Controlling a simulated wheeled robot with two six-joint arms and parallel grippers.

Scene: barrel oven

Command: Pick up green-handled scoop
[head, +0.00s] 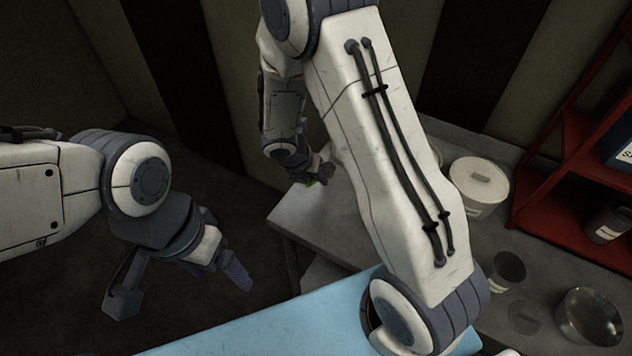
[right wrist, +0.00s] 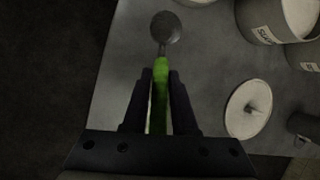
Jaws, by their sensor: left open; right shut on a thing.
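The green-handled scoop (right wrist: 160,90) shows in the right wrist view, its bright green handle running between the fingers and its round grey bowl pointing away from me. My right gripper (right wrist: 160,78) is shut on the green handle. In the head view the right gripper (head: 314,180) is over the far left corner of the grey counter, with only a speck of green visible at it; the rest of the scoop is hidden there. My left gripper (head: 180,288) is open and empty at the left, over the dark floor.
The grey counter (head: 310,222) holds a white lidded canister (head: 477,190), a dark cup (head: 506,270) and a glass bowl (head: 588,318). A red shelf (head: 560,190) stands at the right. A round lid (right wrist: 248,108) lies right of the scoop. A light blue surface (head: 270,330) is in front.

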